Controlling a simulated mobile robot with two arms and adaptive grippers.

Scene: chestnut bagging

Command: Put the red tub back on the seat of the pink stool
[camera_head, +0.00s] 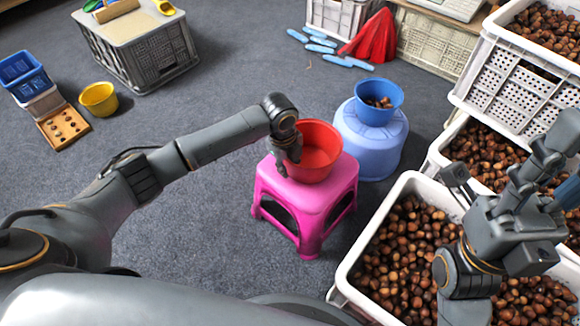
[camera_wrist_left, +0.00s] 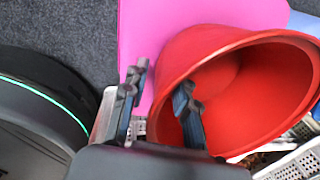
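The red tub (camera_head: 318,152) stands upright on the seat of the pink stool (camera_head: 312,196), toward its back. The tub looks empty in the left wrist view (camera_wrist_left: 262,85), where part of the pink seat (camera_wrist_left: 190,18) also shows. My left gripper (camera_head: 287,158) is at the tub's left rim. In the left wrist view its two fingers (camera_wrist_left: 160,102) are apart, one outside the tub and one over its inside, with the rim between them. A gap shows, so it looks open. My right gripper (camera_head: 508,165) is spread open and empty above the chestnut crates.
A blue tub (camera_head: 376,113) with chestnuts stands on a blue stool (camera_head: 370,145) just behind. White crates of chestnuts (camera_head: 345,270) fill the right side. A yellow tub (camera_head: 99,99) and a grey crate (camera_head: 150,62) stand at the far left. The floor left of the stool is clear.

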